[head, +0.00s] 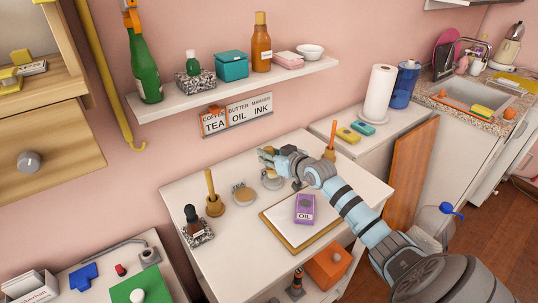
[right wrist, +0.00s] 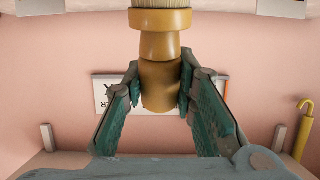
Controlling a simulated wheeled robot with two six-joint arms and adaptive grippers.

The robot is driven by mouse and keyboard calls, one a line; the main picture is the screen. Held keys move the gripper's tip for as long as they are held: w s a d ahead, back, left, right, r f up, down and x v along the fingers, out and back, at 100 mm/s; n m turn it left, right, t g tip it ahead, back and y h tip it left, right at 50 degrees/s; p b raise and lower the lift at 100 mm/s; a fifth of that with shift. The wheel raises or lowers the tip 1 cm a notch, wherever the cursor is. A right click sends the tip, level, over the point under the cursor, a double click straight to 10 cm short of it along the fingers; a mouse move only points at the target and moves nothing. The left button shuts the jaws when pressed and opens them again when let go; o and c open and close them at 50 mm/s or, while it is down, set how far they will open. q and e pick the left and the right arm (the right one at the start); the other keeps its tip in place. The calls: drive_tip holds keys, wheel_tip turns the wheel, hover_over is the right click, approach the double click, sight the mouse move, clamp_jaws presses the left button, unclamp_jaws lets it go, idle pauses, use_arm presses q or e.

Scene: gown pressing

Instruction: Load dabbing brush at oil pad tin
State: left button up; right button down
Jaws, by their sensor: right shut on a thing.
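My right gripper (head: 268,156) is above the back part of the white table. In the right wrist view its fingers (right wrist: 160,90) are shut on the turned wooden handle of a brush (right wrist: 160,45) with pale bristles. The brush is mostly hidden by the gripper in the head view. Two small round tins with tan pads stand below: one (head: 243,195) is left of the gripper, the other (head: 271,180) is almost under it and partly covered. I cannot tell which is the oil pad tin or whether the brush touches one. My left gripper is not in view.
An upright wooden-handled tool (head: 213,195) and a dropper bottle (head: 193,218) stand at the left. Another wooden handle (head: 330,145) stands behind my arm. A shelf (head: 225,88) hangs above.

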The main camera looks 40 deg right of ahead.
drive_tip(key=shift+f+b, duration=0.3)
drive_tip(key=shift+f, duration=0.15)
idle(0.7)
wheel_tip(320, 180, up, 7)
drive_tip(key=p, duration=0.7)
drive_tip(key=shift+r, duration=0.15)
idle(0.3)
